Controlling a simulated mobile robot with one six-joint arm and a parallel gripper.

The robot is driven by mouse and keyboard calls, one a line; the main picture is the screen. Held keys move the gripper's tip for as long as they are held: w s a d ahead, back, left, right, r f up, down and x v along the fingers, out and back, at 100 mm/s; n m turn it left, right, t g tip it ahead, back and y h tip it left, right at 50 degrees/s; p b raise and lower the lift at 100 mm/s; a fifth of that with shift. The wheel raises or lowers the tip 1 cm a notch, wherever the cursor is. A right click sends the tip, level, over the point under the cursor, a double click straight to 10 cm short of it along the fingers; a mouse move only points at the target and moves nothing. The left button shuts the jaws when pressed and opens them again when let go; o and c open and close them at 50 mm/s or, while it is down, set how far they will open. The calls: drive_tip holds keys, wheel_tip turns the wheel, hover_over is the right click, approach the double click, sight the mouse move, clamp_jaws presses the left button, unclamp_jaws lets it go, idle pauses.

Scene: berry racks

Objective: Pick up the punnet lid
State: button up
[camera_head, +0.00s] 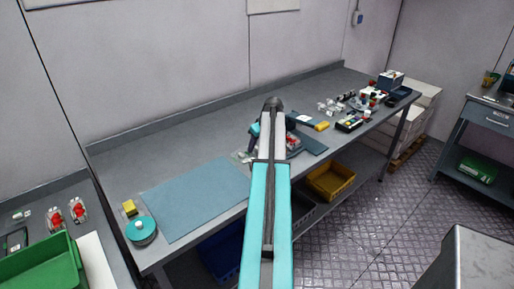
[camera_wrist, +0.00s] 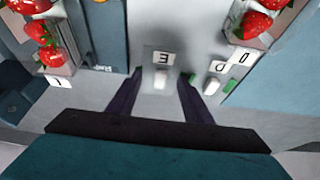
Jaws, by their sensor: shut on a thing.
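My gripper (camera_wrist: 161,72) shows in the wrist view as two dark fingers with a gap between their tips. A small pale piece with a white knob (camera_wrist: 161,78) and a letter E lies between the fingertips. I take it for the punnet lid, held by the fingers, but its outline is unclear. Strawberries in a punnet (camera_wrist: 50,42) show at the upper left, and more strawberries (camera_wrist: 258,20) at the upper right. In the head view my arm reaches over the long bench and hides the fingertips and whatever they hold.
The long grey bench (camera_head: 112,172) carries a bare blue mat (camera_head: 195,200), a teal round object (camera_head: 141,229) and a yellow block (camera_head: 129,208). Several small items crowd its right end. A yellow crate (camera_head: 330,182) sits below. A green crate (camera_head: 45,262) stands at the lower left.

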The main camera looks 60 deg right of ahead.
drive_tip(key=shift+r, duration=0.1)
drive_tip(key=shift+r+b, duration=0.8)
drive_tip(key=shift+r, duration=0.85)
drive_tip(key=s+a+b, duration=0.1)
drive_tip(key=s, duration=0.4)
drive_tip(key=s+a+r+b, duration=0.1)
drive_tip(key=s+a, duration=0.1)
drive_tip(key=s, duration=0.3)
drive_tip(key=s+a+b, duration=0.1)
drive_tip(key=s, duration=0.4)
drive_tip(key=shift+s+a+r+b, duration=0.2)
drive_tip(key=shift+a+r+b, duration=0.05)
drive_tip(key=shift+b, duration=0.05)
drive_tip(key=shift+w, duration=0.1)
